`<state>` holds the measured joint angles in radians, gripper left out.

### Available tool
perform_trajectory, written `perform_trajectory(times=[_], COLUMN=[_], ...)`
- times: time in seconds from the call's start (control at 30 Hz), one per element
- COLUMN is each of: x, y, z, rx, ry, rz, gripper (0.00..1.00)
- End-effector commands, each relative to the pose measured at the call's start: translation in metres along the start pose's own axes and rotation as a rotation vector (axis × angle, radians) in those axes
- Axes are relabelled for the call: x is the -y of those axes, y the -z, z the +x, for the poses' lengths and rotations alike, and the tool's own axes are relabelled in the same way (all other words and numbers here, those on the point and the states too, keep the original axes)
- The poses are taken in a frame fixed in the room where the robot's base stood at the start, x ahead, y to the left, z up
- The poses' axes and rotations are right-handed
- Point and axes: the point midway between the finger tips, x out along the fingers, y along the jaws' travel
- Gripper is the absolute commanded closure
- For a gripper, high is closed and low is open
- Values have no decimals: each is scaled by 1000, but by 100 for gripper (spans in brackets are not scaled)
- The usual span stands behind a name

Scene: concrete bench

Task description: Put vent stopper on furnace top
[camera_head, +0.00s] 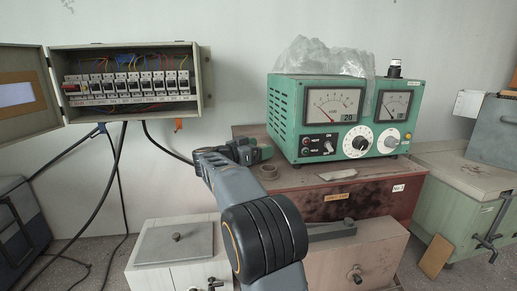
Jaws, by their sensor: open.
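My gripper (258,152) is at the left front of the green meter, over the back left of a red-brown box, which looks like the furnace (300,181). Its jaws are open, and I see nothing held in them; its fingertips are small and partly unclear. A small round ring (268,172) sits on the box's top, just below the gripper in the picture. A small dark cylinder with a pale band (394,68) stands upright on the right end of the green meter's top. It may be the vent stopper, but I cannot tell for sure.
The green meter (345,115) stands on the red-brown box, with clear plastic wrap (318,58) on top. An open fuse box (130,85) hangs at left with dangling cables. A white box (160,262) and a pinkish box (365,262) stand in front; a green chest (445,205) stands right.

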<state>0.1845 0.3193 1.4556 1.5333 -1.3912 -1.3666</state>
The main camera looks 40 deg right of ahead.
Motion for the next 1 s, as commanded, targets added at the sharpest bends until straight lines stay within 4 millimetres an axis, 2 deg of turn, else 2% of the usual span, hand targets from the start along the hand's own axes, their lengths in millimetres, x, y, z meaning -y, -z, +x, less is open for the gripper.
perform_trajectory(times=[0.07, 0.17, 0.6, 0.8, 1.0], x=[0, 1, 0, 0, 0], y=[5, 3, 3, 4, 5], z=[0, -12, -94, -114, -120], rx=[0, 0, 0, 0, -2], ry=[0, 4, 3, 2, 5], rz=[3, 2, 2, 0, 3], gripper=[17, 17, 17, 17, 17])
